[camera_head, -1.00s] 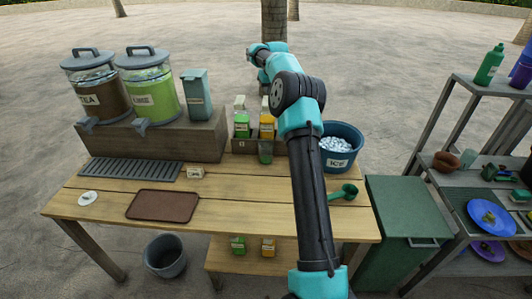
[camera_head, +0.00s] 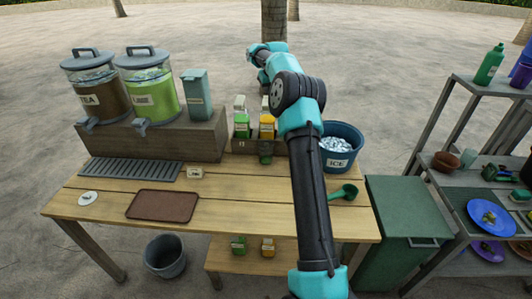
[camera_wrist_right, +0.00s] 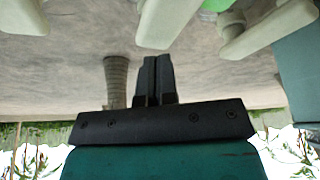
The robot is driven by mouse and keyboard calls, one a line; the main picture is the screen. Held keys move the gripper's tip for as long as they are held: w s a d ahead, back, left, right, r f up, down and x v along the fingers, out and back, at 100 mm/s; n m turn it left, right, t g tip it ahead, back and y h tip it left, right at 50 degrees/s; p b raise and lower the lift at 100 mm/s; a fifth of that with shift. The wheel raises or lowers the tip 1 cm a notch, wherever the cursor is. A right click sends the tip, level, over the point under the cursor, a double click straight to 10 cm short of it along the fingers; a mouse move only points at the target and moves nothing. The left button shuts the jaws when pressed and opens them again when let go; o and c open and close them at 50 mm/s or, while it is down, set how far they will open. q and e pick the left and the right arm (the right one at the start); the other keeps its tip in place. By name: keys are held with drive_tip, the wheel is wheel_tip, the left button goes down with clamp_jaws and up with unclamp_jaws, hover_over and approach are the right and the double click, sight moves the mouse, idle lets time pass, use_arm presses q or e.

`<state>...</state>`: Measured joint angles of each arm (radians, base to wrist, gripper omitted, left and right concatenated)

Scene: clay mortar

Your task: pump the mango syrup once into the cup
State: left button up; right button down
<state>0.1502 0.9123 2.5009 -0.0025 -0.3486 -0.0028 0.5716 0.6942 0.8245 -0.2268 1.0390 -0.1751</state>
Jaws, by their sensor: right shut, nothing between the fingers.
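The mango syrup is most likely the orange-yellow bottle (camera_head: 267,127) with a pale pump top, in the rack at the back of the table. A green bottle (camera_head: 241,127) with a pale pump stands left of it. My left gripper is out of view.
A blue ice bucket (camera_head: 342,147) stands close right of my arm, with a green scoop (camera_head: 344,192) in front. Two drink dispensers (camera_head: 148,92) stand on a block at left. A brown tray (camera_head: 162,206) lies on the table; the front middle is clear.

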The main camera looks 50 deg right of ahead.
drive_tip(key=shift+f, duration=0.2)
drive_tip(key=shift+f, duration=0.35)
drive_tip(key=shift+f, duration=1.3)
drive_tip(key=shift+r, duration=1.85)
